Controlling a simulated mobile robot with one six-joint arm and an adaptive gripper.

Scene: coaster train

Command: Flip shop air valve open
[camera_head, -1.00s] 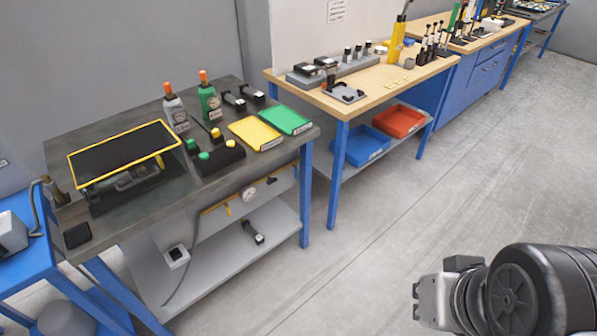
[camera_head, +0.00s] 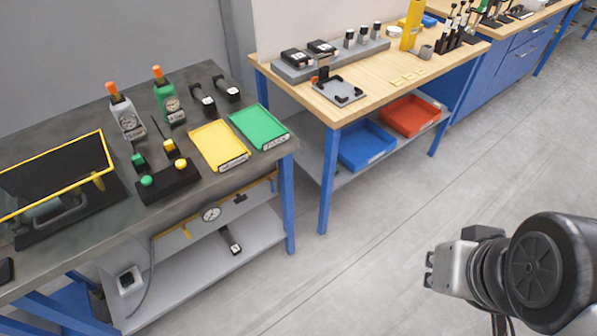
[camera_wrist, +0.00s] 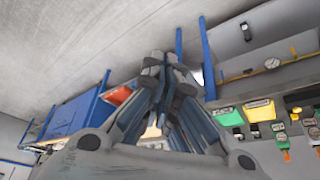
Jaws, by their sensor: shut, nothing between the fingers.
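A yellow air pipe (camera_head: 262,184) runs along the front below the dark workbench top, with a round white gauge (camera_head: 211,213) on it. A short yellow lever-like part (camera_head: 187,231) sits on the pipe left of the gauge; I cannot tell its exact setting. In the wrist view, which is upside down, the pipe (camera_wrist: 237,76), the gauge (camera_wrist: 271,63) and the yellow part (camera_wrist: 294,51) show at the right. My gripper (camera_head: 431,270) is shut and empty over the open floor, well to the right of the pipe. Its fingertips meet in the wrist view (camera_wrist: 165,60).
The workbench (camera_head: 100,233) holds a yellow tray (camera_head: 216,144), a green tray (camera_head: 259,128), bottles and a button box (camera_head: 167,183). A wooden table (camera_head: 385,80) stands to the right, with a blue bin (camera_head: 366,147) and a red bin (camera_head: 409,116) below. The floor in front is clear.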

